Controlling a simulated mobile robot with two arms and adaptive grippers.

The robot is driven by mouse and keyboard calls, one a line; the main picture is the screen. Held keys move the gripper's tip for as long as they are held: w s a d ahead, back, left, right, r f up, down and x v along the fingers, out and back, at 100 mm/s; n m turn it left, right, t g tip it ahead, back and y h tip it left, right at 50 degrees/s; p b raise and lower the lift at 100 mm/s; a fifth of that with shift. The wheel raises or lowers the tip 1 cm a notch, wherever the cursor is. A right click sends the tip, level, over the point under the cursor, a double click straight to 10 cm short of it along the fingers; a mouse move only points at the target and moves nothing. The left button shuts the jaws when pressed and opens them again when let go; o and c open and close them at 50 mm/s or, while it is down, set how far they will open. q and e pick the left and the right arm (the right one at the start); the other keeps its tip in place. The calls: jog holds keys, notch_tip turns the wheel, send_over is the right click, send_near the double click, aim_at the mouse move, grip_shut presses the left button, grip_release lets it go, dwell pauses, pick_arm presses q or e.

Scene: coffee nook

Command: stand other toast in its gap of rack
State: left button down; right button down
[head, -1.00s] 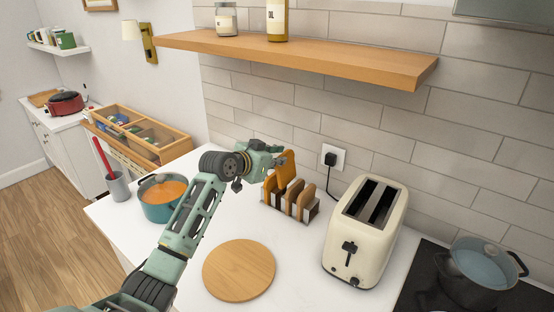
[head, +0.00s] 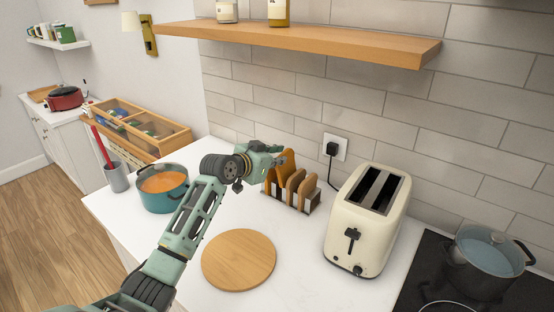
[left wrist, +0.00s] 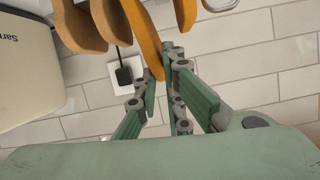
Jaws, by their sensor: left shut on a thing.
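My left gripper (head: 281,159) reaches from the left to the toast rack (head: 313,205), above its left end. It is shut on a toast slice (head: 285,162), which stands upright and low among the others at the rack's left part. Other toast slices (head: 296,180) stand to the right of it. In the left wrist view, the gripper (left wrist: 162,62) has its fingers around the held slice (left wrist: 143,32), with other slices (left wrist: 78,25) beside it. The held slice's lower edge and its gap are hidden. My right gripper is not in view.
A cream toaster (head: 368,222) stands close to the right of the rack. A round wooden board (head: 239,260) lies in front. A teal pot (head: 163,190) is to the left, a grey pot (head: 486,262) at the right. A wooden shelf (head: 300,42) hangs above.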

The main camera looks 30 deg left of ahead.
pick_arm(q)
jog(key=shift+s+d+f+g, duration=0.1)
jog(key=shift+d+f+g, duration=0.05)
jog(key=shift+f, duration=0.45)
jog(key=shift+s+d+f+g, duration=0.1)
jog(key=shift+f+g, duration=0.05)
jog(key=shift+f, duration=0.45)
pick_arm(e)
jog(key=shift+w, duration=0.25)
pick_arm(q)
jog(key=c, duration=1.8)
grip_release()
jog(key=shift+a, duration=0.1)
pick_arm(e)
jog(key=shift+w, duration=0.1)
pick_arm(q)
jog(key=v, duration=1.2)
jog(key=shift+r, duration=0.35)
jog(key=shift+a+r, duration=0.15)
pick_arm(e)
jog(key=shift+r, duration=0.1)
